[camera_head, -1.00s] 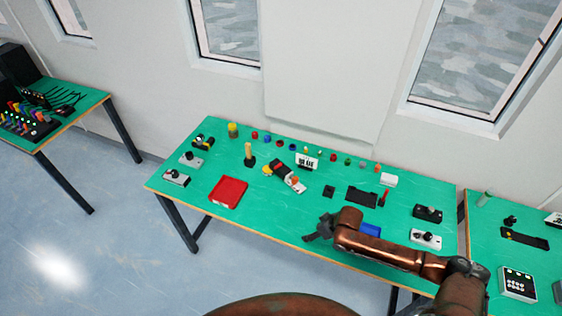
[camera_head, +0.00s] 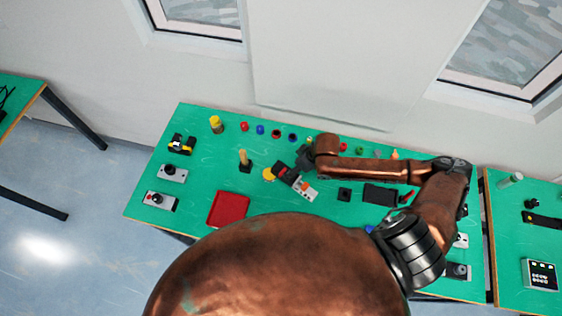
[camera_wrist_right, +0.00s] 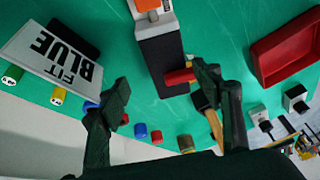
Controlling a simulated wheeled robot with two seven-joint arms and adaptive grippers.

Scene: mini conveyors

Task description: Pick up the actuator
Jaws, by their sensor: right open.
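The likely actuator (camera_head: 285,173) is a dark, blocky piece with a pale end, orange and red parts, lying near the middle of the green table. In the right wrist view the black and white block (camera_wrist_right: 160,56) has an orange part at the top and a red piece at its lower right. My right gripper (camera_head: 304,157) is over the table just beyond the block. Its fingers (camera_wrist_right: 160,95) are open in the wrist view, with the block ahead, partly between them, and nothing visibly gripped. The left gripper is not in view.
A red tray (camera_head: 228,209) lies at the front left, and a wooden post (camera_head: 244,160) stands behind it. Several small coloured caps line the back edge. A "FIT BLUE" sign (camera_wrist_right: 50,58) shows beside the block in the wrist view. Bare green tabletop lies between tray and post.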

